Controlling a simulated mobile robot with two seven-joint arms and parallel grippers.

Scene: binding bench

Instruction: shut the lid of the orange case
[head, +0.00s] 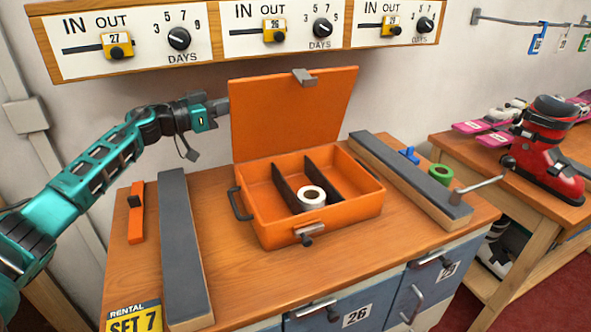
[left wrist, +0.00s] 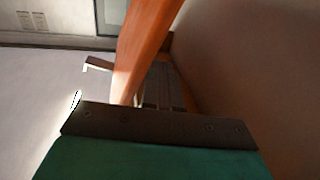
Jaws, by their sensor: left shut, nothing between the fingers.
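The orange case (head: 268,228) stands on the wooden bench with its lid (head: 292,118) raised, nearly upright. The lid also shows edge-on in the left wrist view (left wrist: 146,45). A grey latch (head: 303,77) sits on the lid's top edge. Two dark dividers split the case, and a white roll (head: 311,197) stands in the middle compartment. My left gripper (head: 222,105) is at the lid's left edge, its tips hidden behind the lid in the head view. In the left wrist view its shut fingers (left wrist: 160,88) are close beside the lid; contact is unclear. My right gripper is out of view.
Long grey-topped blocks (head: 182,235) (head: 405,172) flank the case. An orange tool (head: 137,212) lies left; a green roll (head: 441,175) and a metal lever (head: 482,185) are at right. A dial panel (head: 225,40) hangs above. A red ski boot (head: 548,150) stands on another bench.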

